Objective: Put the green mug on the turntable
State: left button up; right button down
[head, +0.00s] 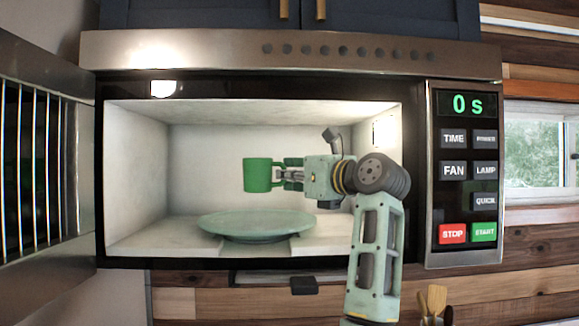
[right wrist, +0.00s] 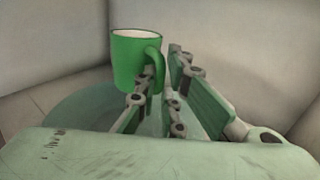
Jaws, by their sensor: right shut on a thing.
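The green mug (head: 258,176) is inside the open microwave, upright and held in the air above the turntable (head: 256,224). The turntable is a pale green round plate on the microwave floor, with a clear gap below the mug. My right gripper (head: 283,174) reaches in from the right and is shut on the mug's handle side. In the right wrist view the mug (right wrist: 135,62) stands upright at the fingertips (right wrist: 160,80), its handle between the fingers. Part of the turntable (right wrist: 75,108) shows behind and below. My left gripper is not in view.
The microwave door (head: 40,165) is swung open at the left. The control panel (head: 468,175) is at the right of the opening and reads 0 s. The side wall is close to my right arm. The turntable's top looks bare.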

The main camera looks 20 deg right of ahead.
jog(key=shift+f+p, duration=0.8)
jog(key=shift+f, duration=1.7)
jog(key=shift+w+d+f+p, duration=0.1)
jog(key=shift+f+p, duration=0.05)
jog(key=shift+p, duration=0.2)
jog(key=shift+f, duration=0.15)
jog(key=shift+f, duration=0.15)
jog(key=c, duration=1.9)
grip_release()
jog(key=shift+f, duration=0.1)
jog(key=shift+o, duration=0.2)
